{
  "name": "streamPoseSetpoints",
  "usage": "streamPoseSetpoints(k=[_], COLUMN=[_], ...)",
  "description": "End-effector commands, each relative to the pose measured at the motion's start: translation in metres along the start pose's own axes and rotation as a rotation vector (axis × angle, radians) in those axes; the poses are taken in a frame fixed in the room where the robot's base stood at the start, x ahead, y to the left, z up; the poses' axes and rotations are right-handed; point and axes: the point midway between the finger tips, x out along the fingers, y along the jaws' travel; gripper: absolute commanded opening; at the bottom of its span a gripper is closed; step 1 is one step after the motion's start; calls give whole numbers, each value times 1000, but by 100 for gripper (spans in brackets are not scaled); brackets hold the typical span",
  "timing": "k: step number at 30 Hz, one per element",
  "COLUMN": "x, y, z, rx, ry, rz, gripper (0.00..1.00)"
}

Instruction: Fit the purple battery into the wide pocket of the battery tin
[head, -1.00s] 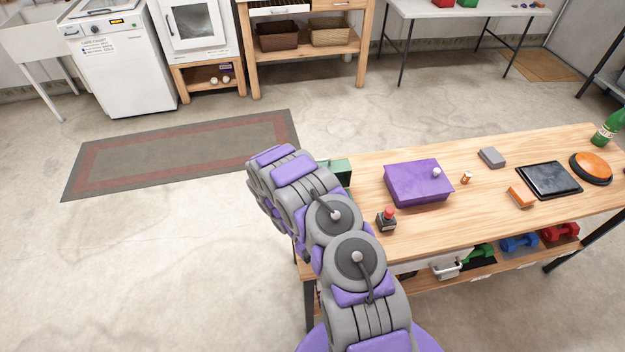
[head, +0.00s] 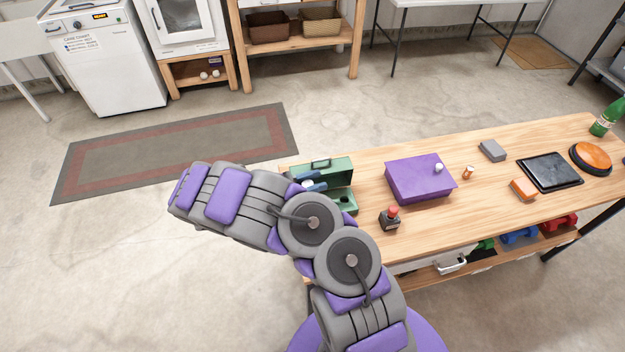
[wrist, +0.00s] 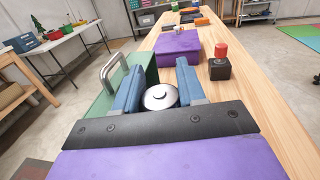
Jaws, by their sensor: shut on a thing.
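My gripper (head: 313,183) has its blue fingers at the near left end of the workbench, beside the battery tin; the wrist view shows both fingers (wrist: 158,72). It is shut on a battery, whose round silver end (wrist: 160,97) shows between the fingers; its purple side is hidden. The green battery tin (head: 345,203) stands open at the bench's left end, its lid (head: 333,165) raised at the back. In the wrist view the tin's green wall (wrist: 146,64) and metal handle (wrist: 113,65) are just left of the fingers. The tin's pockets are mostly hidden by my arm.
A purple box (head: 415,180) and a dark block with a red knob (head: 390,220) stand right of the tin. A grey block (head: 492,150), a black tablet (head: 550,172) and an orange button (head: 592,157) lie farther right. Open floor is left of the bench.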

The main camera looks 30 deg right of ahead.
Motion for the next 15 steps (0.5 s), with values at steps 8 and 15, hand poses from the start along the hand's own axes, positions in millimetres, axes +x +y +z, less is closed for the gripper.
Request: streamPoseSetpoints(k=[8,15], x=[0,-1], y=[0,0], z=[0,-2], rx=[0,1], ry=[-2,-5], rz=[-1,-2], gripper=[5,5])
